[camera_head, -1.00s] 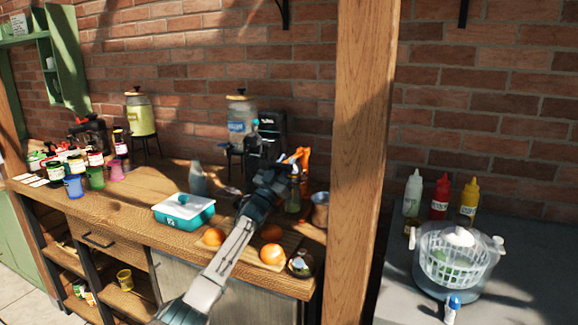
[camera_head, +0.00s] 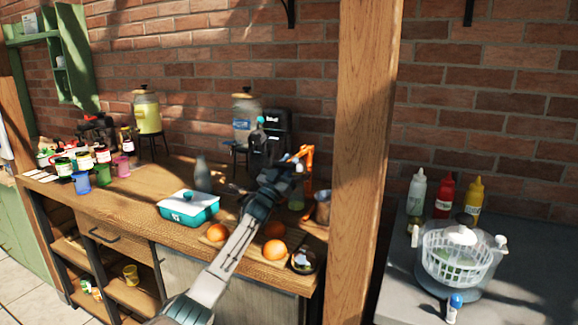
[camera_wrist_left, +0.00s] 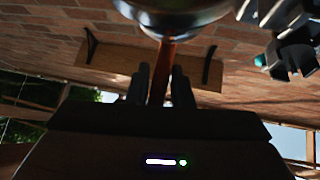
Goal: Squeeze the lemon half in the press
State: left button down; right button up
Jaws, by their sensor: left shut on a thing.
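The orange press (camera_head: 308,180) stands on the wooden counter near the post, partly hidden behind my left arm. My left gripper (camera_head: 293,165) is at the upper part of the press, by its orange lever. In the left wrist view the two dark fingers (camera_wrist_left: 160,88) are shut on a thin orange-brown bar (camera_wrist_left: 164,66), which looks like the press lever. I cannot make out a lemon half in either view. My right gripper is not in view.
Several oranges (camera_head: 274,249) lie on a board at the counter's front. A metal cup (camera_head: 322,208) stands right of the press, close to the wooden post (camera_head: 362,150). A black machine (camera_head: 276,130) stands behind.

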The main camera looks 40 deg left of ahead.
pick_arm(q)
jog(key=shift+d+f, duration=0.2)
jog(key=shift+f, duration=0.15)
